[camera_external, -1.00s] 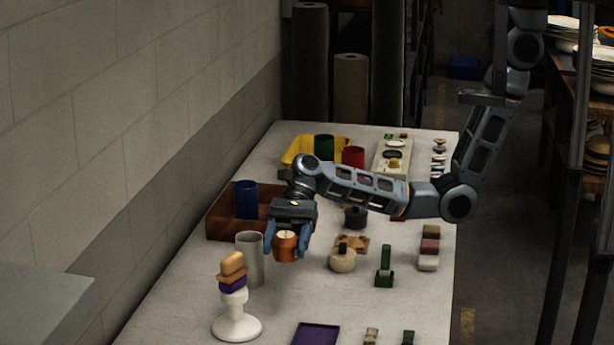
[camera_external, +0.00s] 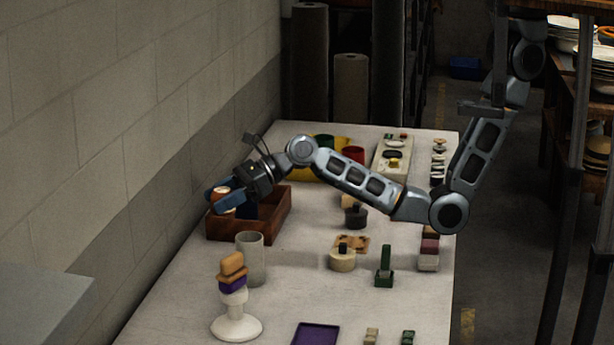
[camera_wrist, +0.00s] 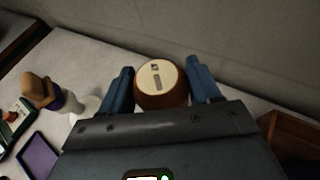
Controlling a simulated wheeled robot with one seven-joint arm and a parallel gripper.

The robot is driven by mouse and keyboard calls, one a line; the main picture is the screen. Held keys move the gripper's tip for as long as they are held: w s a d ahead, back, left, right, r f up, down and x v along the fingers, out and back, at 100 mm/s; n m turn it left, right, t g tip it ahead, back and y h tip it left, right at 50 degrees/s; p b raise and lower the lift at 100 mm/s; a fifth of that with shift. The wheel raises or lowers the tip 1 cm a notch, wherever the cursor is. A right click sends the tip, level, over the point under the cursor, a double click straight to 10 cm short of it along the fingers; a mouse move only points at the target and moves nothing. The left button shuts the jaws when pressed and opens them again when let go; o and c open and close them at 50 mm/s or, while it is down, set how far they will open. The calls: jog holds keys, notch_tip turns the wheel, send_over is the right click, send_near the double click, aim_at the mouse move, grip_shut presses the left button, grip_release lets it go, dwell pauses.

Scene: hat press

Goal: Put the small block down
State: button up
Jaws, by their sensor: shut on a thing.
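The small block is a round, brown-orange piece with a cream top that bears a dark mark; it shows between the fingers in the wrist view (camera_wrist: 162,92). My gripper (camera_wrist: 161,88) is shut on it, with one blue finger on either side. In the external view my gripper (camera_external: 224,200) is at the left wall side of the table, over the left edge of the wooden tray, and the block (camera_external: 220,191) is partly hidden by a finger. I cannot tell its exact height above the tray or table.
A grey cup (camera_external: 250,257) and a white stand (camera_external: 237,325) with stacked pieces are nearer. The wall is close on the left. A purple tray (camera_external: 316,335) lies at the front.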

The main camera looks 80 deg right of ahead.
jog(key=w+d+m+t+h+b, duration=0.1)
jog(key=w+d+m+h, duration=0.1)
jog(key=d+h, duration=0.15)
jog(key=w+d+m+t+h, duration=0.1)
jog(key=w+d+m+h, duration=0.1)
jog(key=d+m, duration=0.15)
send_over(220, 257)
jog(key=shift+n, duration=0.45)
notch_tip(220, 257, down, 11)
jog(key=shift+a+f+p, duration=0.1)
jog(key=shift+f+p, duration=0.05)
jog(key=shift+p, duration=0.15)
jog(key=shift+f, duration=2.15)
jog(key=shift+f, duration=0.1)
jog(key=o, duration=1.1)
